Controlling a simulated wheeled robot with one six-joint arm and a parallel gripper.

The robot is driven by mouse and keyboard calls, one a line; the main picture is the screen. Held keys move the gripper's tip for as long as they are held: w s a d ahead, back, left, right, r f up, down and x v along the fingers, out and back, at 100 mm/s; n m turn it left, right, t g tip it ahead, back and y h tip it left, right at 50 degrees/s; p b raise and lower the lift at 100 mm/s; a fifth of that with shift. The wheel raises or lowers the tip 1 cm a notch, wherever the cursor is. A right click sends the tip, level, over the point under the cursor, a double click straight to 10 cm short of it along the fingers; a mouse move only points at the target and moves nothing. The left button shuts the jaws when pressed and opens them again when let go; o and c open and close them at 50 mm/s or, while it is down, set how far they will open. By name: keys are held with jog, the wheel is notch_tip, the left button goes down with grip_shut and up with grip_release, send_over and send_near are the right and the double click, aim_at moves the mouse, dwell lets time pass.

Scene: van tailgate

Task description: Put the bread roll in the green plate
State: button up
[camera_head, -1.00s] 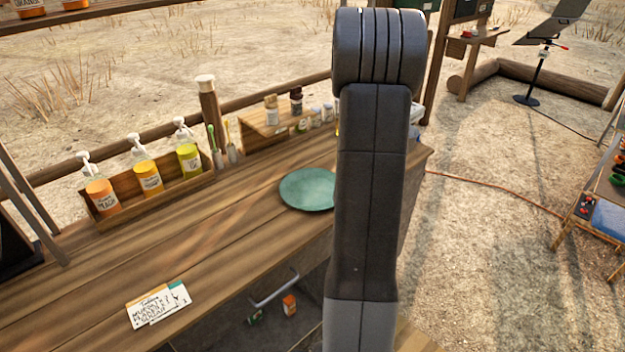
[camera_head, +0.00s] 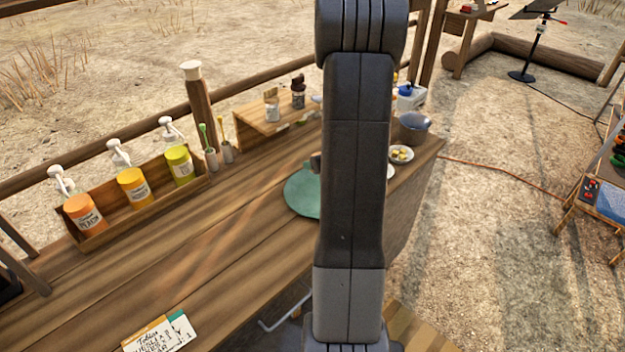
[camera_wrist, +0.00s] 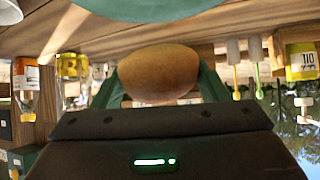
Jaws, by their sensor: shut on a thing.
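The green plate (camera_head: 302,192) lies flat on the wooden counter, its right part hidden behind my arm. It also shows cut off at the top of the wrist view (camera_wrist: 150,9). The bread roll (camera_wrist: 158,72), brown and rounded, sits between the two green fingers of my gripper (camera_wrist: 160,85). My gripper is shut on the roll, and in the wrist view the plate appears beyond it, with a gap between them in the picture. In the head view my arm hides most of the gripper; a small brown and green bit shows at its left edge, above the plate.
A wooden rack (camera_head: 140,205) of pump bottles stands at the left. A small wooden shelf (camera_head: 262,118) with jars is behind the plate. A small dish (camera_head: 401,154) and a grey pot (camera_head: 413,128) stand at the right end. The counter's left front is mostly clear.

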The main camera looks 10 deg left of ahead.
jog(key=shift+f, duration=4.9)
jog(key=shift+f, duration=0.1)
jog(key=o, duration=1)
jog(key=shift+b, duration=0.3)
jog(key=shift+c, duration=0.2)
jog(key=shift+r+p, duration=0.25)
jog(key=shift+p, duration=0.05)
jog(key=b+v, duration=0.1)
jog(key=v, duration=1.1)
jog(key=shift+f, duration=0.1)
